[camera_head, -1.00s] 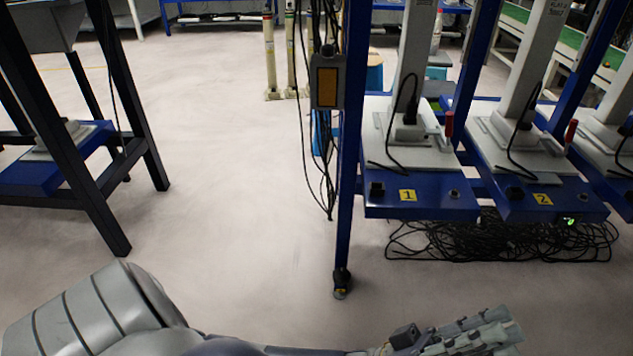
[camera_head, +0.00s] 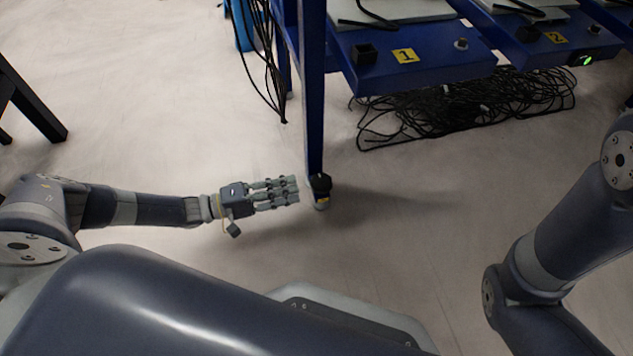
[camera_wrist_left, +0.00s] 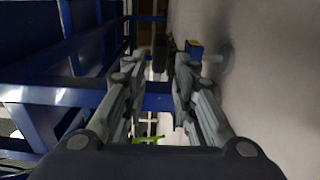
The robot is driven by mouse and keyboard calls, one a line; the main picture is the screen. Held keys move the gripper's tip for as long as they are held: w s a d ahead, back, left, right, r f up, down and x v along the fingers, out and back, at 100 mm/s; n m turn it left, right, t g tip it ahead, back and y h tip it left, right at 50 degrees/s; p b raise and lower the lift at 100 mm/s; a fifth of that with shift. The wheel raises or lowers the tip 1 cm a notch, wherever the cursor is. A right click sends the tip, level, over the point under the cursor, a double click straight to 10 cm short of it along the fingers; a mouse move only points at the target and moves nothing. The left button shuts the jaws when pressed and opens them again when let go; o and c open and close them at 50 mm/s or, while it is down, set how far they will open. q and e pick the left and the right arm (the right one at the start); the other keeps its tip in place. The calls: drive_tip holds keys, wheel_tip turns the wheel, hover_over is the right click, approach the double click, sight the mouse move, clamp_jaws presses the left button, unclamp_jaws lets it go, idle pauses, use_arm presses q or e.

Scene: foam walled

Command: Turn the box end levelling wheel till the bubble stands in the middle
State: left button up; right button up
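A black foot (camera_head: 320,188) with a yellow patch stands on the floor under a blue post (camera_head: 312,90) in the head view. I cannot make out a levelling wheel or a bubble for certain. My left gripper (camera_head: 297,190) reaches in from the left, its fingertips just left of the foot; whether they touch it I cannot tell. In the left wrist view the fingers (camera_wrist_left: 156,66) stand apart with a gap between them and nothing visibly held. My right arm shows at the right edge; its gripper is out of view.
Blue boxes marked 1 (camera_head: 425,62) and 2 (camera_head: 555,50) stand above the floor at the upper right. Tangled black cables (camera_head: 470,108) lie under them, and more cables (camera_head: 262,60) hang left of the post. The floor around the foot is clear.

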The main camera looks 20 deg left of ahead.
sight(321, 183)
use_arm(q)
drive_tip(key=b+x, duration=0.3)
drive_tip(key=x, duration=0.4)
drive_tip(key=shift+w+d+f, duration=0.15)
drive_tip(key=shift+d, duration=0.15)
drive_tip(key=shift+w+d+b, duration=0.35)
drive_tip(key=shift+d+b, duration=0.1)
drive_tip(key=shift+d, duration=0.1)
clamp_jaws()
